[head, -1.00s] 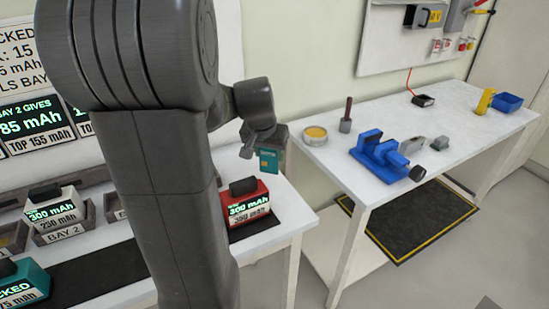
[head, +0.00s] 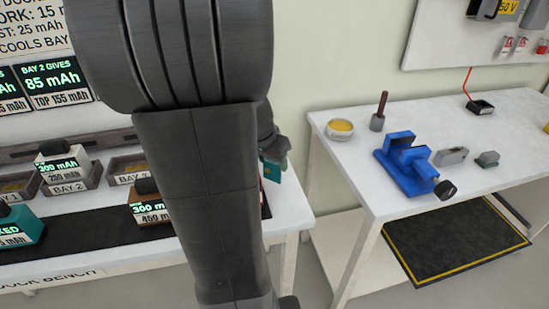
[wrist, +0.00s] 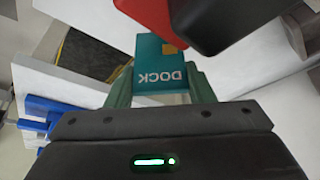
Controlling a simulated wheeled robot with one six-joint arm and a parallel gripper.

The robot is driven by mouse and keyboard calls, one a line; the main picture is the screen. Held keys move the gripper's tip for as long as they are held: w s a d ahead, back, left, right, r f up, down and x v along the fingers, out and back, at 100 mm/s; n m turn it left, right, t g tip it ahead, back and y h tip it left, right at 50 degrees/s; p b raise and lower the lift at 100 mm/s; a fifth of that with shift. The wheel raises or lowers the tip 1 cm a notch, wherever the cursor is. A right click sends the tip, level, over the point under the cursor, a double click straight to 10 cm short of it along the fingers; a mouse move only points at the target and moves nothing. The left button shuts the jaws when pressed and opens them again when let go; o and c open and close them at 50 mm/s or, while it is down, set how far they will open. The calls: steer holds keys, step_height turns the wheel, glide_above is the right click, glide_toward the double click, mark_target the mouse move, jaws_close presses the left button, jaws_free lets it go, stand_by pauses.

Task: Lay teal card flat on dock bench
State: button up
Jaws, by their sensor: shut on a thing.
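The teal card (head: 272,171) is held between the fingers of my gripper (head: 277,160), near the right end of the dock bench (head: 288,218). In the head view its face shows below the gripper, tilted rather than flat, partly covered by my arm. In the wrist view the card (wrist: 150,60) reads DOCK, upside down, with a small orange-brown square at one corner. The gripper fingers (wrist: 160,92) are shut on its lettered end. I cannot tell the exact height above the bench.
A brown pack (head: 146,205) and a white pack (head: 62,170) stand on the bench. A red pack (wrist: 148,16) with a dark handle shows close beyond the card. A gap separates the bench from the right table (head: 350,165), which holds a blue vise (head: 405,170).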

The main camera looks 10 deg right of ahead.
steer(key=shift+d+r, duration=0.1)
steer(key=shift+w+d+g+y+p, duration=0.1)
steer(key=shift+w+g+y+p, duration=0.15)
steer(key=shift+p, duration=0.6)
steer(key=shift+w+d+f+g+y+p, duration=0.4)
steer(key=shift+f+g+y+p, duration=0.25)
steer(key=shift+p, duration=1.35)
steer(key=shift+w+d+f+g+y+p, duration=0.35)
steer(key=shift+f+g+y+p, duration=0.3)
steer(key=shift+p, duration=1.3)
steer(key=shift+w+d+f+g+y+p, duration=0.1)
steer(key=shift+w+d+g+y+p, duration=0.25)
steer(key=shift+p, duration=0.7)
steer(key=shift+w+d+f+g+y+p, duration=0.25)
steer(key=shift+g+y+p, duration=0.3)
steer(key=shift+p, duration=0.5)
steer(key=shift+w+d+f+g+y+p, duration=0.15)
steer(key=shift+f+g+y+p, duration=0.25)
steer(key=shift+p, duration=0.2)
steer(key=shift+r, duration=0.1)
